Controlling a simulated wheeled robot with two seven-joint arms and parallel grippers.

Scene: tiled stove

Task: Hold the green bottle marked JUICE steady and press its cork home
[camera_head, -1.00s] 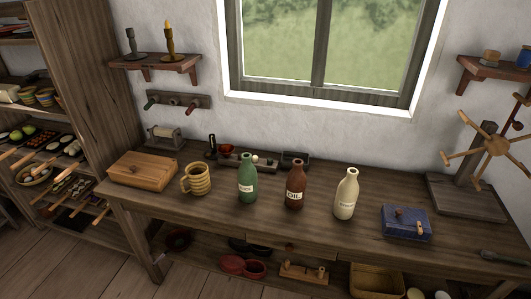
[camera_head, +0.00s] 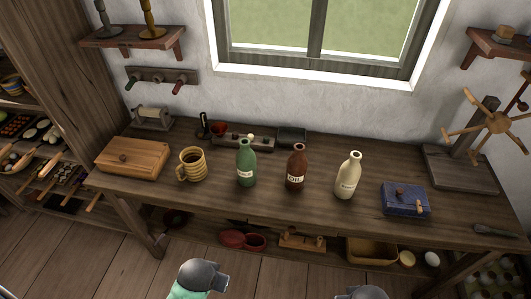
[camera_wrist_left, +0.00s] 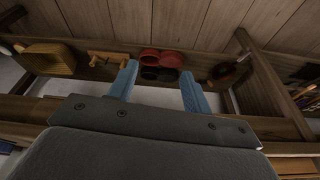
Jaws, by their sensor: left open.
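The green bottle (camera_head: 246,165) stands upright on the wooden workbench, left of the brown bottle. Its pale label is too small to read surely. I cannot make out a cork in its mouth or loose on the bench. My left gripper (camera_wrist_left: 159,70) is open and empty in the left wrist view, with two blue fingers apart. The lower shelf and floor lie beyond it. In the head view, grey and green parts of my arms show at the bottom edge, apart from the bottles. My right gripper's fingers are not visible.
A brown bottle (camera_head: 295,168) marked OIL and a cream bottle (camera_head: 347,176) stand to the right. A ribbed mug (camera_head: 192,166) and wooden box (camera_head: 131,158) are left. A blue box (camera_head: 404,199) is right. The bench (camera_head: 265,203) is clear in front of the bottles.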

